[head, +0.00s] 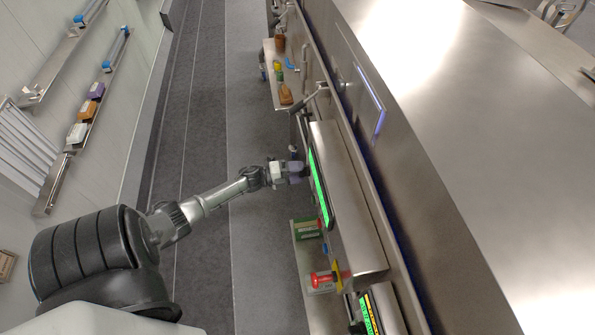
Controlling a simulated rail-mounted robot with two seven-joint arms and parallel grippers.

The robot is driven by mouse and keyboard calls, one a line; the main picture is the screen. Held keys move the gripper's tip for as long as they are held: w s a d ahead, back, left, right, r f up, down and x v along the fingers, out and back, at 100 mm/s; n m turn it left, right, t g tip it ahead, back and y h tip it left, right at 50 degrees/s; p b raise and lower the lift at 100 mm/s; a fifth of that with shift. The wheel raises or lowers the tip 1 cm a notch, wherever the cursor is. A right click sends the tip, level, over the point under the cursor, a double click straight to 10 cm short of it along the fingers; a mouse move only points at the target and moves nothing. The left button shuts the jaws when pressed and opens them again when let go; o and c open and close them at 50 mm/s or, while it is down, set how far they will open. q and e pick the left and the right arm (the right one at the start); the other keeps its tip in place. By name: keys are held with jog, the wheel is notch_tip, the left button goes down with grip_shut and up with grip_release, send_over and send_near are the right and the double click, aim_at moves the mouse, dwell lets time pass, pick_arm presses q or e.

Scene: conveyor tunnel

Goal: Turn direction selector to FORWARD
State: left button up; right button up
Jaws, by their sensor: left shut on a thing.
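My left gripper (294,171) reaches in from the left on my extended arm, to the side of the steel control panel box (340,180). It is at the panel's left edge, near the upper end of a green-lit display (319,188). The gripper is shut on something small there. The held part is mostly hidden by the fingers, and I cannot read any direction marking on it. My right gripper does not show.
A red push button on a yellow base (337,276) sticks out below the display. A green box (306,228) lies on a low shelf. Another shelf farther up holds several small items. The grey floor aisle (200,120) is clear.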

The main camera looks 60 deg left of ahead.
pick_arm(q)
jog(key=n, duration=0.4)
jog(key=shift+n+p, duration=0.3)
jog(key=shift+p, duration=0.05)
dwell(0.3)
jog(key=o, duration=0.9)
jog(key=b+v, duration=0.1)
jog(key=v, duration=1.3)
